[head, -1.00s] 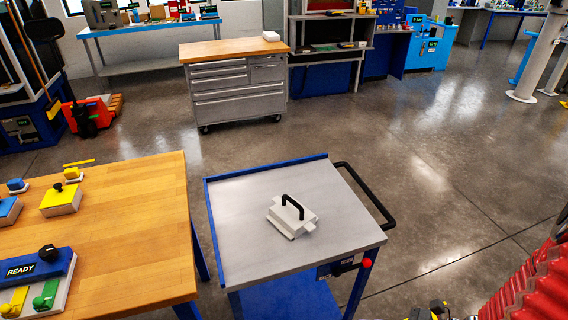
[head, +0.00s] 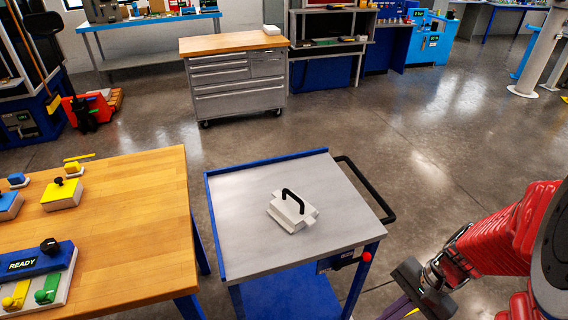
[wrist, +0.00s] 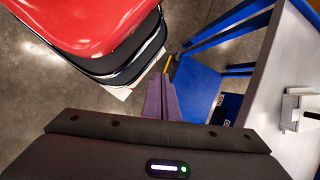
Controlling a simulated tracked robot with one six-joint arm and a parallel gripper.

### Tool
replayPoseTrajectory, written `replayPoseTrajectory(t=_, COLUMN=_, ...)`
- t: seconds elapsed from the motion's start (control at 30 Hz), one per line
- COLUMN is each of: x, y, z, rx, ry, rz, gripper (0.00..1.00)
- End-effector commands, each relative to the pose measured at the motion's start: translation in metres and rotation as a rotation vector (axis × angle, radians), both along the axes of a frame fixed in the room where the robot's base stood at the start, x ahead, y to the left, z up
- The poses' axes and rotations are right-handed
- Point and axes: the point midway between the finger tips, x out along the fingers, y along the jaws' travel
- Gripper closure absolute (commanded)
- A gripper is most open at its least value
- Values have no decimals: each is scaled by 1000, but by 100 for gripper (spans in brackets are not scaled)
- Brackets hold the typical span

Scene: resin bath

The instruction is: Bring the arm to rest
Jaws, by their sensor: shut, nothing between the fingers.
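My gripper (head: 399,307) shows at the lower right of the head view, at the end of my red arm. Its purple fingers run down toward the bottom edge of the picture. In the wrist view the fingers (wrist: 163,98) lie together, shut and empty. The gripper is to the right of the grey-topped blue cart (head: 250,230) and apart from it. A white block with a black handle (head: 291,212) rests on the cart top. Part of that block (wrist: 300,108) shows at the right edge of the wrist view.
A wooden table (head: 120,240) at the left holds a READY box (head: 38,262) and yellow and blue handled blocks. The cart's black push handle (head: 370,190) sticks out on its right. A grey drawer cabinet (head: 236,85) stands behind. The floor between is clear.

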Motion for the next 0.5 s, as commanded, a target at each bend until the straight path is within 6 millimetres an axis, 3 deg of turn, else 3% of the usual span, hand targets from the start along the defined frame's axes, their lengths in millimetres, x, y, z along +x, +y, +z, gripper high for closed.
replayPoseTrajectory(t=0.5, x=16, y=-3, z=74, rx=-317, ry=-258, rz=452, gripper=100)
